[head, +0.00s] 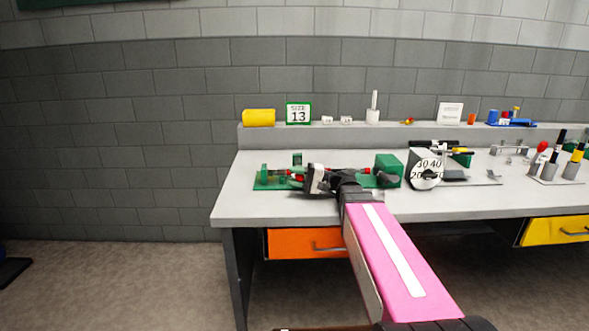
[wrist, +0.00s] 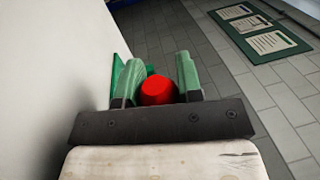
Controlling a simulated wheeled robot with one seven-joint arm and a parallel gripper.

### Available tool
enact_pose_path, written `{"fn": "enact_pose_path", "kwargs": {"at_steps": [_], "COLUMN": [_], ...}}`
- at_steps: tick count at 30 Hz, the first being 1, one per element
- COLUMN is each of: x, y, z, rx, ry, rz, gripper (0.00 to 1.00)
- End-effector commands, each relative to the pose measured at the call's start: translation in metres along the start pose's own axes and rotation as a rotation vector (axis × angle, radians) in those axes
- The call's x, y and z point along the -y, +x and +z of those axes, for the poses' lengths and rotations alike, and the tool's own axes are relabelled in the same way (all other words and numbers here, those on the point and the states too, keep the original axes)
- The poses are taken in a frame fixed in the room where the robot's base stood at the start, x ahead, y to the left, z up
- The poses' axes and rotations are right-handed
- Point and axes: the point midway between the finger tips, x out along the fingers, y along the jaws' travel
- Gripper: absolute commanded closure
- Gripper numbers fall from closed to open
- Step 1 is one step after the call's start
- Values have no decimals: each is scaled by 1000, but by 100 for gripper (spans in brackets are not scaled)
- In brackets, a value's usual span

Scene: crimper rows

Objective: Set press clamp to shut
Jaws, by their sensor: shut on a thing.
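A green fixture with red parts, which looks like the press clamp (head: 263,183), stands on the left part of the grey bench in the head view. A green block (head: 389,166) sits at its right end. My gripper (head: 303,178) reaches over the fixture and hides much of its middle. In the wrist view my gripper (wrist: 158,82) has its two green fingers on either side of a red knob (wrist: 158,92) and is shut on it. How far the clamp is open or shut cannot be told, as my wrist covers it.
A dial block (head: 425,169) stands just right of the fixture. Holders with tools (head: 556,168) stand at the bench's right. An orange drawer (head: 305,243) is below the bench.

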Motion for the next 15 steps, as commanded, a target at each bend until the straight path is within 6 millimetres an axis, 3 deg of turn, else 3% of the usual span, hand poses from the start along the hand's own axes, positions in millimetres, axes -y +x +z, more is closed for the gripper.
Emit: {"fn": "enact_pose_path", "kwargs": {"at_steps": [15], "x": [-11], "y": [-2], "z": [0], "rx": [8], "ry": [-46], "rz": [5], "gripper": [100]}}
